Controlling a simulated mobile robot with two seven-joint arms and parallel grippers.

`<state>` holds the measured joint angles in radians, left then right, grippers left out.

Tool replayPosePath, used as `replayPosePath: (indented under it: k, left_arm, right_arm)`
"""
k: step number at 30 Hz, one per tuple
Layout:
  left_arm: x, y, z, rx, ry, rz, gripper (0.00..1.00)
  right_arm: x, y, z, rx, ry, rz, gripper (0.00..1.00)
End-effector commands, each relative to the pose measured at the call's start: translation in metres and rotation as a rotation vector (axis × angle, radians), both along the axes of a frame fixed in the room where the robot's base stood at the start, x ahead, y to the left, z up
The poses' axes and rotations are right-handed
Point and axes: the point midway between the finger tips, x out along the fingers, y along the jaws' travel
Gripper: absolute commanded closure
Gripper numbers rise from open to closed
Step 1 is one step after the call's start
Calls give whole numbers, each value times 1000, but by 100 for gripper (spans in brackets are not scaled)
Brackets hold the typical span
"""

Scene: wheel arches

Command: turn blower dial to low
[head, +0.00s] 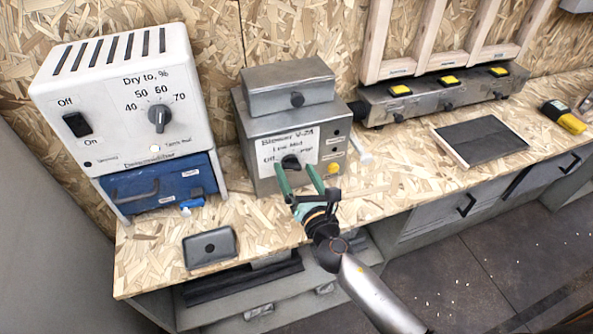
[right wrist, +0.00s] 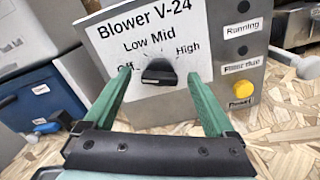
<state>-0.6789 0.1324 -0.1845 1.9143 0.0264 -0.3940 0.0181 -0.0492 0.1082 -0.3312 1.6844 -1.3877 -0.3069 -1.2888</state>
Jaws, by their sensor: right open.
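The blower box (head: 290,127) is a grey metal unit standing on the wooden bench, labelled "Blower V-24". Its black dial (head: 291,163) sits on a white panel marked Off, Low, Mid and High. The dial also shows in the right wrist view (right wrist: 159,72), its pointer lying roughly level toward the Off side. My right gripper (head: 299,177) is open, with its two green fingers on either side of the dial. In the right wrist view the fingers (right wrist: 161,98) stand apart from the dial with gaps at both sides. My left gripper is not in view.
A white dehumidifier (head: 125,95) with a switch and dial stands left, above a blue bin (head: 165,185). A yellow button (right wrist: 243,89) is right of the dial. A dark tray (head: 210,248) lies in front. A dark mat (head: 480,143) lies right, with bare bench between.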

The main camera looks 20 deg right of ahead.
Motion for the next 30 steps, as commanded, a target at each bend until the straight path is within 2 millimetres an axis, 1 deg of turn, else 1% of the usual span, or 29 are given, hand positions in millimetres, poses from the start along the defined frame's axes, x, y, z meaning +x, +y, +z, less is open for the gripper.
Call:
replayPosePath:
  k: [8, 9, 30]
  left_arm:
    - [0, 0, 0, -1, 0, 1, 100]
    - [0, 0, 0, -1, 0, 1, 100]
    - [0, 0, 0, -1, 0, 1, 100]
  right_arm:
    - [2, 0, 0, 1, 1, -1, 10]
    - [2, 0, 0, 1, 1, -1, 12]
    - [2, 0, 0, 0, 1, 0, 91]
